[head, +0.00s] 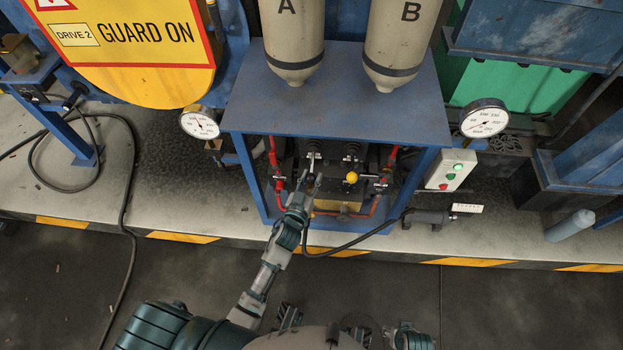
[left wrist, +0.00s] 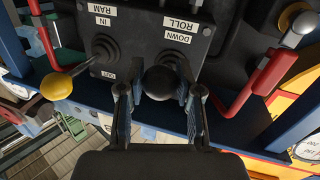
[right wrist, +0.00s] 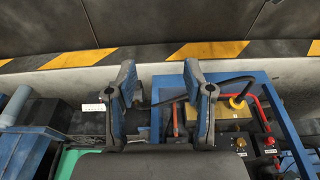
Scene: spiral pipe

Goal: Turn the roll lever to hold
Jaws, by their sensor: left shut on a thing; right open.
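In the left wrist view, upside down, the roll lever's black ball knob (left wrist: 162,83) stands between the fingers of my left gripper (left wrist: 158,100), which is shut on it. The dark panel (left wrist: 150,20) beyond reads ROLL and DOWN beside this lever; no HOLD mark is readable. The ram lever, with a yellow knob (left wrist: 56,86), leans to the left by IN and OUT marks. In the head view my left gripper (head: 312,184) reaches into the blue stand, left of the yellow knob (head: 351,177). In the right wrist view my right gripper (right wrist: 160,82) is open and empty.
The blue stand (head: 340,105) frames the levers with its top and legs. Red pipes and handles (left wrist: 262,85) flank the panel. A control box (head: 451,170) with a lit green button and a dark handheld tool (head: 428,217) are to the right. Cables lie around.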

